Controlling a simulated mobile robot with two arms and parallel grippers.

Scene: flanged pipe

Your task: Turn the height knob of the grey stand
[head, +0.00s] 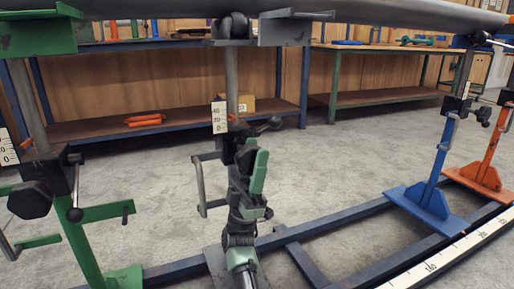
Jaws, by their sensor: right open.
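The grey stand (232,80) stands in the middle of the head view, upright under a long grey pipe (380,12). It has a white scale plate (219,117), a crank handle (201,185) on its left and a dark knob (268,125) on its right. My right gripper (256,158) comes up from the bottom, with green and dark fingers pointing up. It is open, in front of the stand's clamp block and just below the knob in the picture. It hides part of the block and lower post. I cannot tell whether it touches the stand. My left gripper is not in view.
A green stand (88,240) with a large dark knob (30,200) is close at the left. Blue (432,180) and orange (490,160) stands are at the right. Blue floor rails (340,220) run below. Workbenches (180,125) line the back; grey floor between is clear.

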